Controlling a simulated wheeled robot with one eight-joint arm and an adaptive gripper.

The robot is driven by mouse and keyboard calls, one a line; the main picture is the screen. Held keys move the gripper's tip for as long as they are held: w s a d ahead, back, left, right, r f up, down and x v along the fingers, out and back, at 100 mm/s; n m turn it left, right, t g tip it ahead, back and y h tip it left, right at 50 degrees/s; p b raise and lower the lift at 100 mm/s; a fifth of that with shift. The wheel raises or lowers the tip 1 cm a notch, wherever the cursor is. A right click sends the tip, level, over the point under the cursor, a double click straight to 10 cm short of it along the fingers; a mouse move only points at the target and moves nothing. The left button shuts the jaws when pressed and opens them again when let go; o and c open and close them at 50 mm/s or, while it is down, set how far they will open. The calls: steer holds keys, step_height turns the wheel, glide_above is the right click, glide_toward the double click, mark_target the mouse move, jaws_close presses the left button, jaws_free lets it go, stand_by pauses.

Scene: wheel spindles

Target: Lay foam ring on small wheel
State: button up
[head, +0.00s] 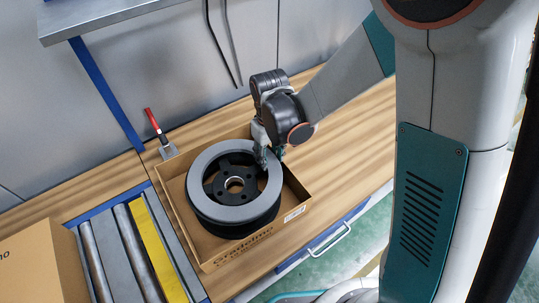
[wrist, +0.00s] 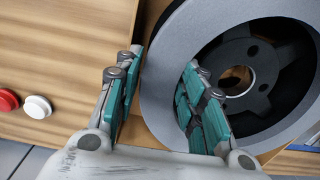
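The foam ring (head: 206,165) is a flat grey ring. It lies on top of a black wheel (head: 238,226) with a spoked hub, inside a shallow cardboard box (head: 176,195), and looks about level with the wheel. In the wrist view the ring (wrist: 160,45) fills the middle, with the wheel hub (wrist: 262,103) through its hole. My gripper (head: 269,157) is at the ring's upper right edge. In the wrist view my gripper (wrist: 160,98) is open, one finger outside the ring and the other over its inner side. Contact with the ring cannot be told.
A roller conveyor (head: 122,250) with a yellow strip and another carton (head: 40,265) are at left. Red (wrist: 8,100) and white (wrist: 37,107) round buttons show in the wrist view. Wooden bench (head: 335,165) right of the box is clear.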

steer(key=shift+o, duration=0.4)
step_height(320, 180, up, 12)
steer(key=p, duration=0.3)
stand_by(0.4)
